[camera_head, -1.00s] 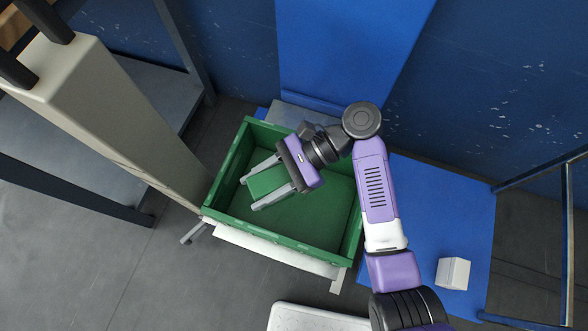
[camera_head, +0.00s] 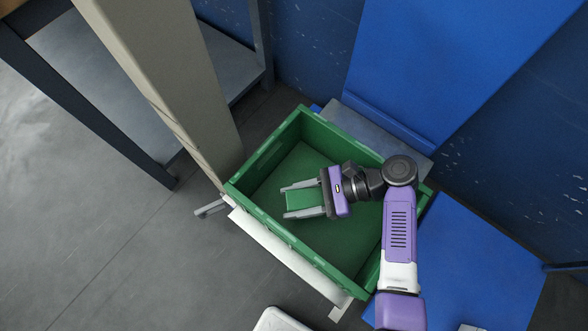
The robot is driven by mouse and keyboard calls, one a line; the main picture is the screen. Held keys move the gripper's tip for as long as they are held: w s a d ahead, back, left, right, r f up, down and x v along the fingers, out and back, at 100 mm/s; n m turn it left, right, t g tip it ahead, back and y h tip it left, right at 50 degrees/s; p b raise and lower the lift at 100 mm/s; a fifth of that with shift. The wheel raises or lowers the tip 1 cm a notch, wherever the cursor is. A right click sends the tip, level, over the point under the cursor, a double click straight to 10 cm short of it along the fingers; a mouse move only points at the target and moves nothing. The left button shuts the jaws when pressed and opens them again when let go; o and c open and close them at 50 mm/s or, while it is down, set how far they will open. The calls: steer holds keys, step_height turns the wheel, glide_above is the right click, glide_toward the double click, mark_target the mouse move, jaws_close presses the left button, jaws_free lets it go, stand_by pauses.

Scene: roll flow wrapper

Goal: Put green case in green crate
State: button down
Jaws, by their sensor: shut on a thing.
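The green case (camera_head: 301,199) is between the two grey fingers of my gripper (camera_head: 290,201), which is shut on it. Its colour is close to that of the crate floor. My gripper is over the inside of the green crate (camera_head: 252,198), within its walls as seen from above. The crate is open at the top and its left floor is bare. I cannot tell whether the case touches the crate floor. The gripper body hides the case's right end.
A beige post (camera_head: 170,80) stands close to the crate's left corner. A blue panel (camera_head: 440,60) rises behind it, and a blue surface (camera_head: 470,265) lies at the right. A grey table (camera_head: 105,75) is at the upper left. Bare floor (camera_head: 110,240) lies at the lower left.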

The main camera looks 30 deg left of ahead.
step_height(320, 180, down, 4)
steer(key=shift+f+b, duration=0.25)
steer(key=shift+b, duration=1)
steer(key=c, duration=0.7)
jaws_free()
steer(key=shift+w+d+r, duration=0.1)
steer(key=shift+r, duration=0.05)
steer(key=p+v, duration=0.3)
steer(key=v, duration=0.8)
steer(key=shift+w+d+r+p, duration=0.1)
steer(key=shift+w+d+p, duration=0.05)
steer(key=shift+d+p, duration=0.2)
